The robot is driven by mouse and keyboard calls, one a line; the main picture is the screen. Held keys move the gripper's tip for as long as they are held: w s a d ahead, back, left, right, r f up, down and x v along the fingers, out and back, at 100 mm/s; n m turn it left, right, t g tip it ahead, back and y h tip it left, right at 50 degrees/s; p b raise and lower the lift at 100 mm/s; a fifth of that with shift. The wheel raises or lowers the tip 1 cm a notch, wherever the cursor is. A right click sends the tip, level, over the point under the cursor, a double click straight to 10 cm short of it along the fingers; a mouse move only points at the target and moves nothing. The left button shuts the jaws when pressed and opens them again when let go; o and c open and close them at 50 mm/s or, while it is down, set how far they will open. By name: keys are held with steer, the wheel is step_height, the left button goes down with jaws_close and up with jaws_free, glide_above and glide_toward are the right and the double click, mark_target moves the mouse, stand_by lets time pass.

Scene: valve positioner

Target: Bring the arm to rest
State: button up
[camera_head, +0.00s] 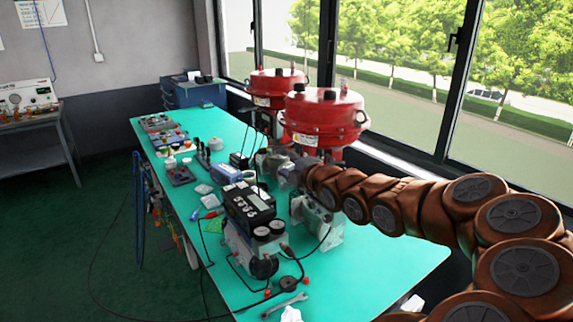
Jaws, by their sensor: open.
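My brown arm reaches in from the lower right, over the green table (385,262). My gripper (284,166) is at its far end, small and grey, beside the front red valve actuator (322,118) and behind the valve positioner (248,207). It is open. Its fingertips are hard to make out against the grey parts around them, and I cannot tell whether it touches anything. The positioner is a dark box with a display and keys, with round gauges (270,230) in front of it.
A second red actuator (275,84) stands behind the first, near the windows. Several small devices (172,140) lie along the table's far left. A wrench (285,305) lies at the near edge. Cables hang off the left edge.

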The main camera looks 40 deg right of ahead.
steer(key=shift+s, duration=0.2)
steer(key=s+a+f+m+g+y, duration=0.1)
steer(key=s+a+f+m+g, duration=0.25)
steer(key=a+f, duration=0.35)
steer(key=s+a+f+m+g, duration=0.3)
steer(key=s+a+f+g, duration=0.15)
steer(key=a, duration=0.45)
steer(key=s+a+f+m+g, duration=0.1)
steer(key=s+a+m+g, duration=0.4)
steer(key=s, duration=0.8)
steer(key=s+a+f+m+g, duration=0.2)
steer(key=s+a+m+g, duration=0.3)
steer(key=s, duration=0.8)
steer(key=a, duration=0.3)
steer(key=shift+m, duration=0.25)
